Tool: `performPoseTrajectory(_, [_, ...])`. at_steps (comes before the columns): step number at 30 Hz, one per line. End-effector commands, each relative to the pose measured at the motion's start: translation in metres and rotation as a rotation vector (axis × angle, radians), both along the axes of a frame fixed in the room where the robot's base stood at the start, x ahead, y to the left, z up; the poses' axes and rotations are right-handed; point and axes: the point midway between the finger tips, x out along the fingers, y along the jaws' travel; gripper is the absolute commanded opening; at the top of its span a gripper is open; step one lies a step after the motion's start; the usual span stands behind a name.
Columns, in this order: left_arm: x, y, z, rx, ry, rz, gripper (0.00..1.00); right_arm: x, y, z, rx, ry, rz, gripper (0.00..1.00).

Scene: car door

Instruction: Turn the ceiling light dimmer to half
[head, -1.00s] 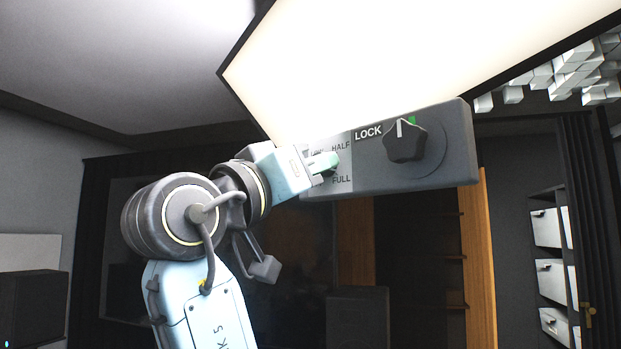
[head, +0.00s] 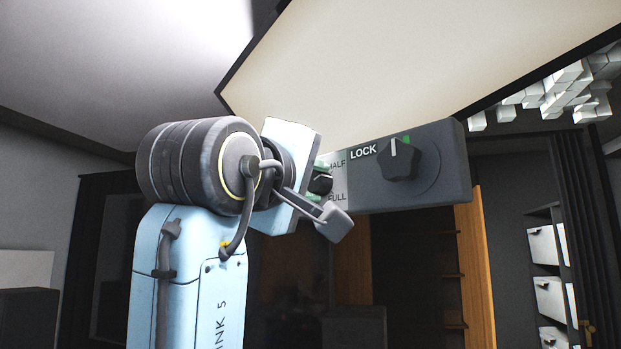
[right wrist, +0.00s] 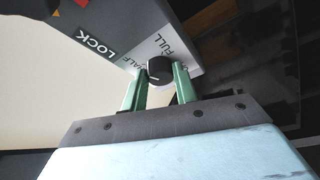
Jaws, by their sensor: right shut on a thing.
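The dimmer knob (head: 321,184) is small and black, on the pale label plate of the grey control box (head: 440,168) under the ceiling light (head: 375,65). HALF and FULL are readable beside it. My right gripper (head: 319,181) has its green fingers on either side of the knob, shut on it. In the right wrist view the fingers (right wrist: 159,76) flank the same knob (right wrist: 160,70), which bears a white line. I cannot tell exactly which label that line points at. The ceiling light glows a dim, warm beige. My left gripper is not in view.
A larger black LOCK knob (head: 403,160) sits right of the dimmer on the same box, its white line pointing up near a green mark. White blocks (head: 550,95) hang at the upper right. Shelves with white drawers (head: 548,285) stand at the right.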

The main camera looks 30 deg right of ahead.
Motion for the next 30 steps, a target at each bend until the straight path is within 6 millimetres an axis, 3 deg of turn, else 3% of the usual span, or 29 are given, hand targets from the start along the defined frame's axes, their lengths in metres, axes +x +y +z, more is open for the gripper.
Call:
performPoseTrajectory(15, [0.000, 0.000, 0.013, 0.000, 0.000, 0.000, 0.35, -0.001, 0.000, 0.006, -0.070, 0.334, 0.000, 0.06])
performPoseTrajectory(30, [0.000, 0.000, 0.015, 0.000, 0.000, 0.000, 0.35, -0.001, 0.000, 0.005, -0.082, 0.399, -0.001, 0.06])
